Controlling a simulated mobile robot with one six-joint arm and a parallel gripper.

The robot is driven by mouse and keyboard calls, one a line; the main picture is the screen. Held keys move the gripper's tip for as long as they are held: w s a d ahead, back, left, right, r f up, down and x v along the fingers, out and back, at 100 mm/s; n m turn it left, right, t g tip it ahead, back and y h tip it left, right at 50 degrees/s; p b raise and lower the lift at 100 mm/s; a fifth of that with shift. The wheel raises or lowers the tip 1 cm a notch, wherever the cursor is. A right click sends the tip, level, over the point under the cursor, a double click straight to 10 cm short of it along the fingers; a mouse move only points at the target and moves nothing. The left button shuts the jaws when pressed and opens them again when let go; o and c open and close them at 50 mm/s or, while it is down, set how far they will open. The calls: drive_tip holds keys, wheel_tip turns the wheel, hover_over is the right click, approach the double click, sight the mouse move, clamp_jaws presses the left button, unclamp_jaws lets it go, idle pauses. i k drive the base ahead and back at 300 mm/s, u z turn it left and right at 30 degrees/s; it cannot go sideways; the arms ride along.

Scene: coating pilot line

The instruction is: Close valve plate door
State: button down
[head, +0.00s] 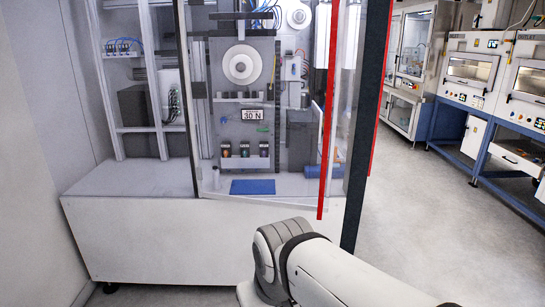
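A tall machine cabinet with a white base (190,240) stands in front of me. Clear panels in thin grey frames cover its front. A tall dark post (366,120) with a red strip (328,110) along a clear panel edge (346,100) stands at its right side. These look like door edges; I cannot tell which panel is the valve plate door or how far it stands open. Behind the clear panels I see a grey plate (226,130) with a white reel and a "30 N" label. My arm enters at the bottom right; my gripper is out of view.
White equipment on blue-framed benches (480,150) stands at the far right. Grey floor (440,220) is clear between them and the cabinet. A plain wall (35,130) is at left.

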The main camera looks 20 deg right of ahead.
sight(319, 208)
drive_tip(key=z, duration=0.15)
drive_tip(key=i, duration=1.15)
drive_tip(key=z, duration=0.65)
